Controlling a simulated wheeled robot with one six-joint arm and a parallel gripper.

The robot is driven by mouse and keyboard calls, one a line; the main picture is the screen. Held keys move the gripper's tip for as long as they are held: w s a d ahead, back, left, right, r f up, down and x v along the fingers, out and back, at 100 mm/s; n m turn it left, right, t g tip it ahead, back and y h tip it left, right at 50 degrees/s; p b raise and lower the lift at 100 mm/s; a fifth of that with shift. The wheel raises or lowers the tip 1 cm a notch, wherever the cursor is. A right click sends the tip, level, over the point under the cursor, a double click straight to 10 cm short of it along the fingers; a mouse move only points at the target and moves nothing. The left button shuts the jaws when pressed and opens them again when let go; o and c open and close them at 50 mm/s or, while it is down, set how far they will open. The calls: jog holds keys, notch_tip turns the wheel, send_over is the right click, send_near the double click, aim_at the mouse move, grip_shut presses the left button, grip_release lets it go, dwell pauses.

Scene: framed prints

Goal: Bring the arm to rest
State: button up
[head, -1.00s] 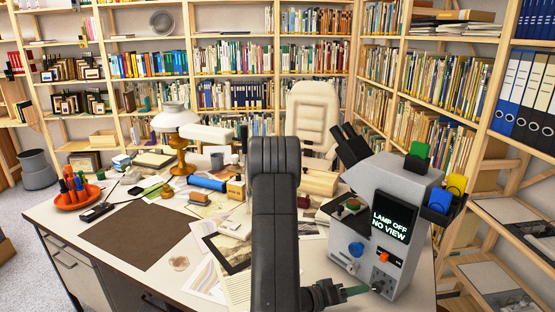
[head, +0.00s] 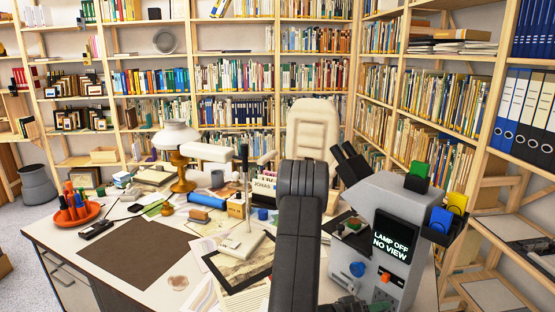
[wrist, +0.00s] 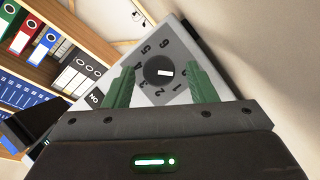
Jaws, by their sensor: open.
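My arm (head: 298,235) stands up in front of the desk in the head view, its dark link rising and bending over at the top. My gripper (wrist: 162,66) shows in the wrist view with two green fingers apart. They are open in front of a round black numbered dial (wrist: 158,71) on the grey machine. I cannot tell whether they touch it. In the head view the gripper end is low, by the foot of the machine, mostly cut off by the lower edge.
The grey machine (head: 358,225) has a screen (head: 391,240) reading "LAMP OFF NO VIEW" and stands close right of my arm. The desk holds a brown mat (head: 138,248), a lamp (head: 178,150) and an orange pen dish (head: 77,213). Bookshelves line the back and right.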

jog(key=v, duration=1.3)
jog(key=shift+a+b, duration=0.2)
jog(key=shift+b, duration=0.15)
jog(key=x, duration=1.3)
jog(key=shift+d+p, duration=0.15)
jog(key=shift+p, duration=0.25)
jog(key=shift+d+m, duration=0.25)
jog(key=shift+m, duration=0.05)
jog(key=shift+a+r+m+y+b, duration=0.1)
jog(key=shift+m+y+b, duration=0.35)
jog(key=shift+m, duration=0.25)
jog(key=shift+s+m+t+y+b, duration=0.1)
jog(key=shift+m+t+y+b, duration=0.5)
jog(key=shift+m, duration=0.5)
jog(key=m+y+b, duration=0.1)
jog(key=b, duration=0.1)
jog(key=m+t+y+b, duration=0.1)
jog(key=m+b, duration=0.1)
jog(key=b, duration=0.1)
jog(key=shift+s+d+m, duration=0.15)
jog(key=shift+d+m, duration=0.05)
jog(key=shift+m, duration=0.1)
jog(key=shift+p+v, duration=0.5)
jog(key=shift+v, duration=2.1)
jog(key=shift+r+t, duration=0.2)
jog(key=shift+t, duration=0.1)
